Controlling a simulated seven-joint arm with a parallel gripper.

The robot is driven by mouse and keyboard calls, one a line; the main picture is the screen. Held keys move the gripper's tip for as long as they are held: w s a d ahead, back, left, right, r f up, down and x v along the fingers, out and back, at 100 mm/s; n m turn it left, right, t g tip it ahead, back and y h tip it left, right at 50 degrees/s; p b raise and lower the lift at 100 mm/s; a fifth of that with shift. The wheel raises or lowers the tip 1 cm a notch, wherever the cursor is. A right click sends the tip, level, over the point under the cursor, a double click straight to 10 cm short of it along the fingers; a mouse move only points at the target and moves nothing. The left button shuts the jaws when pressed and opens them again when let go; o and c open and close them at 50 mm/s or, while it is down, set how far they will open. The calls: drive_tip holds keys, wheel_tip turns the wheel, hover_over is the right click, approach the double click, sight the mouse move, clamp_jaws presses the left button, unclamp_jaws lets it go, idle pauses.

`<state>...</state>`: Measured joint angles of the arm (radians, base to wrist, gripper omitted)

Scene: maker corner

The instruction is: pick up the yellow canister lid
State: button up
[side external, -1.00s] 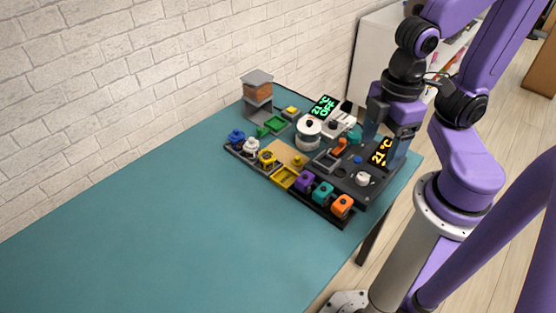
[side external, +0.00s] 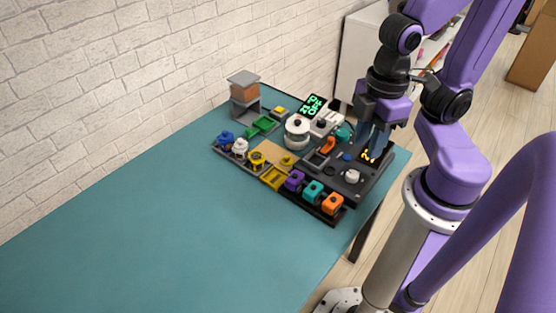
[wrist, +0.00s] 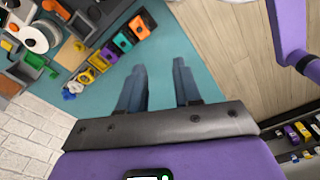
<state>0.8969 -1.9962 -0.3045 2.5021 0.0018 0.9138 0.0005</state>
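A small yellow piece with a knob (side external: 287,160), which looks like the yellow canister lid, sits on a tan board (side external: 273,151) in the side view. A yellow canister (side external: 257,161) stands left of it, and an empty-looking yellow square holder (side external: 274,177) is just in front. My gripper (side external: 374,150) hangs to the right, over the dark tray's amber display, clear of the lid. In the wrist view my gripper (wrist: 160,88) has its fingers apart with nothing between them.
Purple (side external: 294,181), teal (side external: 313,191) and orange (side external: 333,203) canisters line the front edge. Blue (side external: 226,138) and white (side external: 239,149) ones stand left. A white spool-like pot (side external: 297,133) is behind the lid. The teal table (side external: 170,220) is clear at front left.

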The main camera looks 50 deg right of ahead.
drive_tip(key=shift+w, duration=0.1)
drive_tip(key=n, duration=0.8)
hover_over(287, 157)
drive_tip(key=f, duration=2.1)
drive_tip(key=shift+d+f, duration=0.2)
drive_tip(key=shift+d, duration=0.15)
drive_tip(key=shift+a+f, duration=0.2)
drive_tip(key=shift+f, duration=1.35)
drive_tip(key=shift+a+f, duration=0.15)
drive_tip(key=shift+f, duration=1.35)
clamp_jaws()
